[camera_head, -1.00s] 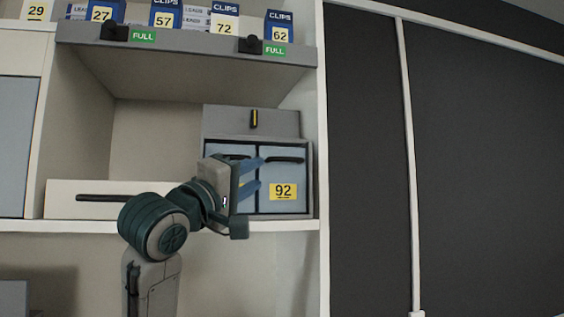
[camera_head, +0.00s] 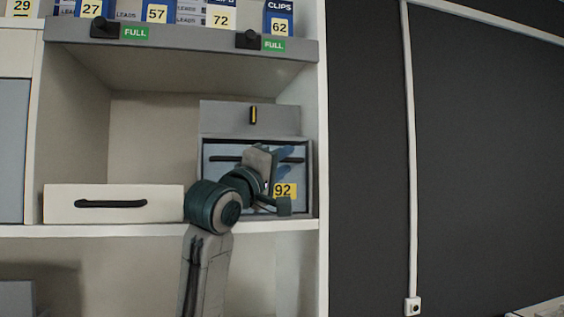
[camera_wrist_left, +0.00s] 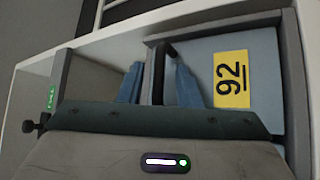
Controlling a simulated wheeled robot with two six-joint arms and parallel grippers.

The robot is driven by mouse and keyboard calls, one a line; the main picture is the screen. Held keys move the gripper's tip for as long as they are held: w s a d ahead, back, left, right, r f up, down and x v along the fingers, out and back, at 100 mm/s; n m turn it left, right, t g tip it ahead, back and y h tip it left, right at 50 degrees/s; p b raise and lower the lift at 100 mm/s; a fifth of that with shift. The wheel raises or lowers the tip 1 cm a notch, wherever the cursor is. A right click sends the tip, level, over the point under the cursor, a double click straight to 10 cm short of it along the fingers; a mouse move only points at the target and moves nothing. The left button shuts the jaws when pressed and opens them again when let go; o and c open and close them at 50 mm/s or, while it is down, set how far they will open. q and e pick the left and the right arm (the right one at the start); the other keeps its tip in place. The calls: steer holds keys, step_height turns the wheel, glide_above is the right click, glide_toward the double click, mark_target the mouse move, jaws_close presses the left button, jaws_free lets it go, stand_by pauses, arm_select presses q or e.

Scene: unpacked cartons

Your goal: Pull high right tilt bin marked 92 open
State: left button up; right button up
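My left gripper (camera_head: 286,163) is in front of the bin at handle height. Its blue fingers (camera_wrist_left: 158,64) are apart, one on each side of the handle in the wrist view; contact cannot be told. My right gripper is not seen.
A white drawer (camera_head: 113,204) stands left of my arm. A shelf with labelled boxes and green FULL tags (camera_head: 135,33) is overhead. A white upright (camera_head: 322,200) bounds the right side.

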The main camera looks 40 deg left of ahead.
arm_select(q)
jaws_close()
steer(key=s+d+f+m+t+h+b, duration=0.1)
steer(key=s+d+f+m+h+b, duration=0.3)
steer(key=m, duration=0.8)
steer(key=f+h+b, duration=0.2)
steer(key=h+b, duration=0.2)
steer(key=h, duration=0.1)
steer(key=shift+d+t+b, duration=0.35)
steer(key=shift+d+t, duration=0.05)
steer(key=shift+o, duration=0.6)
jaws_free()
